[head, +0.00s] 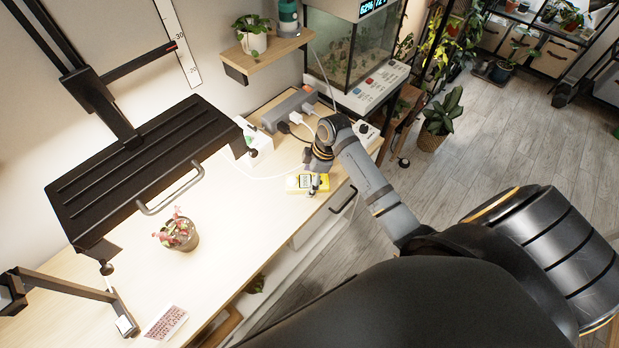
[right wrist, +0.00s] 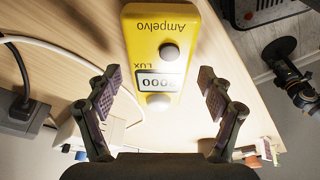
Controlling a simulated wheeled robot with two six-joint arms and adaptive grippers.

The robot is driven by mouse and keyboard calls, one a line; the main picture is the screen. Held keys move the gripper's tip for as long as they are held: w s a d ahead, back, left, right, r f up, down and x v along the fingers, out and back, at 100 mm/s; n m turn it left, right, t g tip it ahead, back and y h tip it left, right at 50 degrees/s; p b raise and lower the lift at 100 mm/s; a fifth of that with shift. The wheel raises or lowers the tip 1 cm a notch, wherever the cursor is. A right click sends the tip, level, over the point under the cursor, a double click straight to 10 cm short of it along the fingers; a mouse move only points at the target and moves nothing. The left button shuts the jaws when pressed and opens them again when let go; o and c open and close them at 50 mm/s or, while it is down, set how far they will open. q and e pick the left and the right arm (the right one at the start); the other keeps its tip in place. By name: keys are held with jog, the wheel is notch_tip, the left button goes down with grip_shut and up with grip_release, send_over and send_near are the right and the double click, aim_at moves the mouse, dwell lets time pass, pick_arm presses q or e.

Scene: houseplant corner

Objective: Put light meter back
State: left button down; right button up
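The light meter is a yellow box (head: 296,184) lying on the light wooden table near its right edge in the head view. My right gripper (head: 315,183) is over the meter. In the wrist view its two fingers (right wrist: 160,82) are spread wide, one on each side of the meter's lower end, with gaps on both sides. The meter's near end is partly hidden by the gripper in the head view. My left gripper is not in view.
A power strip (head: 287,108) with plugs and a white cable lies behind the meter, near a white box (head: 258,143). A terrarium (head: 350,50) is behind. The middle table is clear.

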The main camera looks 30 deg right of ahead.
jog(key=v, duration=1.2)
jog(key=shift+b, duration=0.4)
jog(key=shift+d+r, duration=0.1)
